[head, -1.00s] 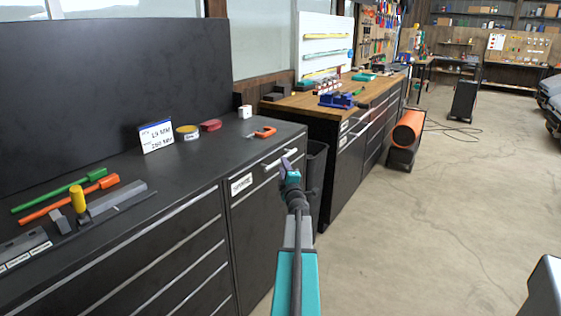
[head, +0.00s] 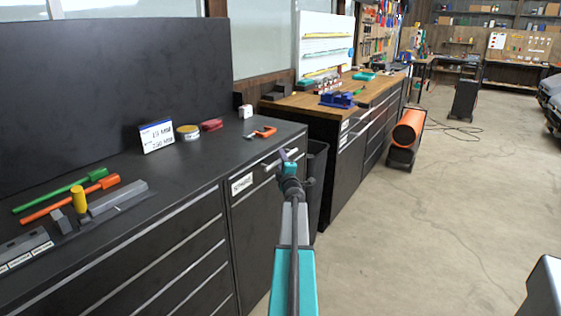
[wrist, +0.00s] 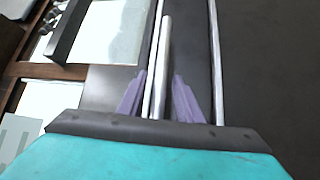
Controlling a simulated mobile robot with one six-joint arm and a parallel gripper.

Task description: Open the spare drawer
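A dark cabinet (head: 262,220) on the near left has a shallow top drawer at its right end with a white label (head: 242,184), too small to read surely, and a silver bar handle (head: 293,152). The handle also shows in the wrist view (wrist: 162,70). My gripper (head: 283,155) is at this handle. In the wrist view its two purple fingers (wrist: 159,95) stand apart, one on each side of the bar, with a gap visible on the right. The drawer front looks flush with the cabinet, so it appears closed.
A dark bin (head: 315,180) stands close right of the cabinet, before a wood-topped bench (head: 300,103). The floor (head: 430,220) to the right is open.

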